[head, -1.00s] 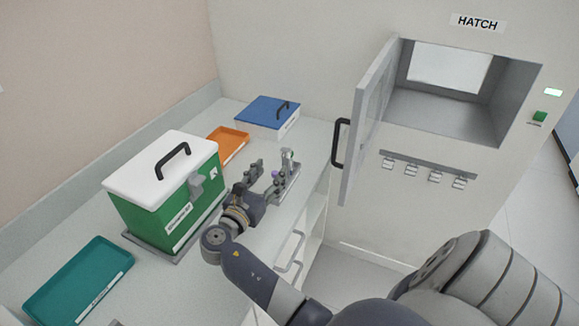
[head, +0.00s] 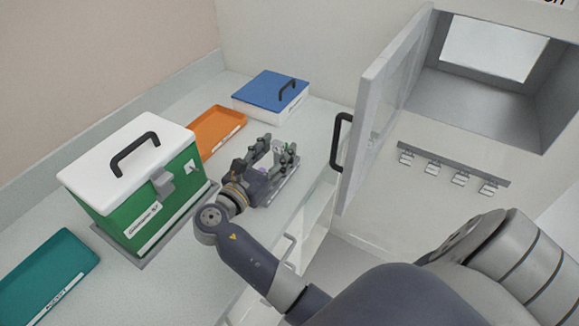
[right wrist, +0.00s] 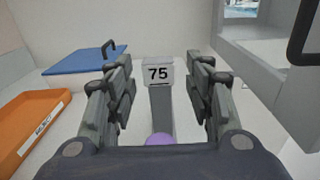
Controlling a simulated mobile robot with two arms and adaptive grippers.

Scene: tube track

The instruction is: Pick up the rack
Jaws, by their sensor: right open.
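The rack is a narrow grey strip with an upright end plate marked 75 (right wrist: 158,74), straight ahead in the right wrist view. A purple cap (right wrist: 158,139) shows on it, near the bottom of that view. In the head view the rack (head: 291,159) stands on the counter near its front edge, partly hidden by my gripper. My right gripper (head: 275,152) is open at the rack. In the right wrist view its fingers (right wrist: 161,88) stand left and right of the strip, with gaps on both sides. Contact is not visible. My left gripper is not in view.
A green box with a white lid (head: 118,160), an orange tray (head: 215,128), a blue-lidded box (head: 268,90) and a teal tray (head: 48,275) stand on the counter (head: 255,225). The open hatch door (head: 385,110) juts out on the right, close to the rack.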

